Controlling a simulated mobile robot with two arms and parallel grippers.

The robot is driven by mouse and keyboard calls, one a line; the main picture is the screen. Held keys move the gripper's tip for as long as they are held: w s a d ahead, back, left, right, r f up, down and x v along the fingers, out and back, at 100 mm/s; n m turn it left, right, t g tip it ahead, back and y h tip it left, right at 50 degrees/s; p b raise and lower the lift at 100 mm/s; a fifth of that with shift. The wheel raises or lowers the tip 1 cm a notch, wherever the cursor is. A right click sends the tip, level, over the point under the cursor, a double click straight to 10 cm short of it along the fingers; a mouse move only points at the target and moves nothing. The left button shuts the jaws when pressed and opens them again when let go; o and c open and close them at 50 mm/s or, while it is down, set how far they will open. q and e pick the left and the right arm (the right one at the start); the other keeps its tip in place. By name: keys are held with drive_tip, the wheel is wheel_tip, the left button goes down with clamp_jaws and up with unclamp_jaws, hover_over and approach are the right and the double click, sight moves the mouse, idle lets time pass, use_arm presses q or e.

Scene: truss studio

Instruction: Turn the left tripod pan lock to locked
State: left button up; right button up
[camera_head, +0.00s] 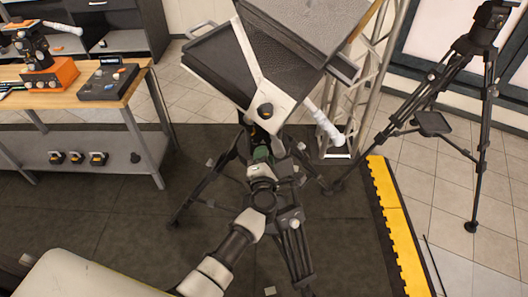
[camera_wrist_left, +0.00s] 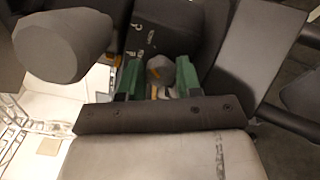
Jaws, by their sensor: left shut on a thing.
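The left tripod (camera_head: 295,240) stands in the middle of the head view, with its black legs spread on the dark mat. It carries a large black unit with a pale frame (camera_head: 265,88). My left arm reaches up from the bottom of the picture to the tripod head. My left gripper (camera_head: 262,153) is at the head, under the frame. In the left wrist view its green fingers stand on both sides of a small grey knob, the pan lock (camera_wrist_left: 160,68), and are shut on it. The knob is partly hidden, and its marking cannot be read. My right gripper does not show.
A pan handle (camera_head: 325,125) with a pale grip juts to the right of the tripod head. A wooden-topped bench (camera_head: 130,88) stands at left. A metal truss (camera_head: 375,65), a yellow mat edge (camera_head: 390,210) and a second tripod (camera_head: 482,130) are at right.

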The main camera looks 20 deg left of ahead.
use_arm(q)
drive_tip(key=shift+m+p, duration=0.3)
drive_tip(key=shift+m, duration=0.3)
drive_tip(key=shift+f, duration=0.15)
drive_tip(key=o, duration=0.9)
drive_tip(key=shift+s, duration=0.1)
